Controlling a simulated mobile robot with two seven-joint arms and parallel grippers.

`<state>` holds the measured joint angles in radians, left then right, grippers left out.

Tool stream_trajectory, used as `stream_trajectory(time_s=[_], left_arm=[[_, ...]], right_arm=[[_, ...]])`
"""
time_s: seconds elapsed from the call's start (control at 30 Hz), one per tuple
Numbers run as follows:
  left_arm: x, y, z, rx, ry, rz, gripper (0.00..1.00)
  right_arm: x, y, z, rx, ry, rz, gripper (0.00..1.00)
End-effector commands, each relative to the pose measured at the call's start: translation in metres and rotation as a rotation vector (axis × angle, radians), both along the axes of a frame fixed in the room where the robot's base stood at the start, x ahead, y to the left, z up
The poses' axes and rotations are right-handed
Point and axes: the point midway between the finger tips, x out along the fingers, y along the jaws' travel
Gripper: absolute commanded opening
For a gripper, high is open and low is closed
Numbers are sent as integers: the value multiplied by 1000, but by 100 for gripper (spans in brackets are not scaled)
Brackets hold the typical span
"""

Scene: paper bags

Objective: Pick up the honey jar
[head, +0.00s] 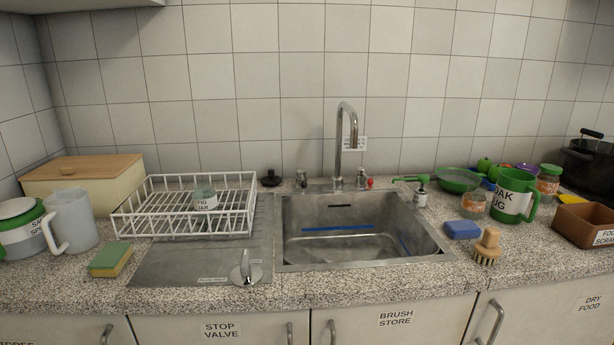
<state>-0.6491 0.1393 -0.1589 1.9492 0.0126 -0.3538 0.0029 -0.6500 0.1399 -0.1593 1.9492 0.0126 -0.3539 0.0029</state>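No jar has a label I can read clearly as honey. A small clear glass jar (205,197) with a white label stands in the white dish rack, left of the sink; its lettering is too small to read surely. A jar with a green lid and orange-red sides (548,181) stands behind the mug at the right. Neither of my grippers is in view.
The dish rack (185,220) has raised wire walls. The sink (360,240) with a tall tap (342,140) is in the middle. A green mug (513,197), blue sponge (462,230), brush (488,246) and brown box (582,226) crowd the right. The front counter edge is mostly clear.

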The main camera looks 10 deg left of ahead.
Motion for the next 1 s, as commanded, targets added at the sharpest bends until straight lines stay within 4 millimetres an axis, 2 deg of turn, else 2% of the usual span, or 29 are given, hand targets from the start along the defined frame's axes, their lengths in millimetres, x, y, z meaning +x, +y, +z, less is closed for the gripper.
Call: stream_trajectory(time_s=[0.43,0.47,0.5,0.67,0.7,0.77,1.0], left_arm=[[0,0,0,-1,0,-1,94],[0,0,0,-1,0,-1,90],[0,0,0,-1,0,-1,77],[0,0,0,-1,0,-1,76],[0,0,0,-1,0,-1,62],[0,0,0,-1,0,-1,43],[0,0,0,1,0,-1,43]], right_arm=[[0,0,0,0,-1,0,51],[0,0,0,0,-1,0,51],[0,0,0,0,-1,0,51],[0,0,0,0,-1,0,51],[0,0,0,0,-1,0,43],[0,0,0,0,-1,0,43],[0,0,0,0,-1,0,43]])
